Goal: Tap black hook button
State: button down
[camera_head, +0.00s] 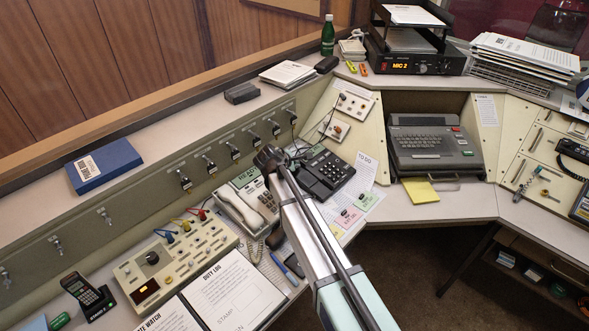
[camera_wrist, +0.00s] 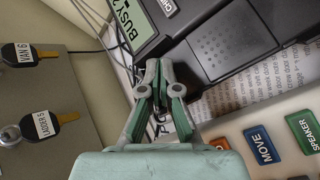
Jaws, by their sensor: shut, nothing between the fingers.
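My gripper (camera_wrist: 158,88) is shut and empty, its fingertips together in the wrist view. In the head view my gripper (camera_head: 268,157) is above the desk, between a pale desk phone (camera_head: 240,212) and a black desk phone (camera_head: 325,172). In the wrist view the black phone's body (camera_wrist: 235,42), with a speaker grille, lies just beyond and right of the fingertips. I cannot tell whether they touch anything. I cannot pick out a black hook button for sure; my gripper hides part of this area.
In the wrist view a display reading BUSY (camera_wrist: 128,25) is above the fingertips and hanging keys (camera_wrist: 20,53) are left. A control box (camera_head: 175,262) and a typewriter-like machine (camera_head: 432,145) stand on the desk.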

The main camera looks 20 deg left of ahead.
jog(key=shift+f, duration=0.6)
dwell(0.8)
jog(key=shift+r, duration=0.5)
jog(key=shift+r+p, duration=0.35)
jog(key=shift+r, duration=0.05)
jog(key=shift+r, duration=0.15)
jog(key=shift+s+d+r+p, duration=0.1)
jog(key=shift+d+r+p, duration=0.1)
jog(key=shift+r+p, duration=0.75)
jog(key=shift+d+r+p, duration=0.2)
jog(key=shift+r+p, duration=0.25)
jog(key=shift+r, duration=1)
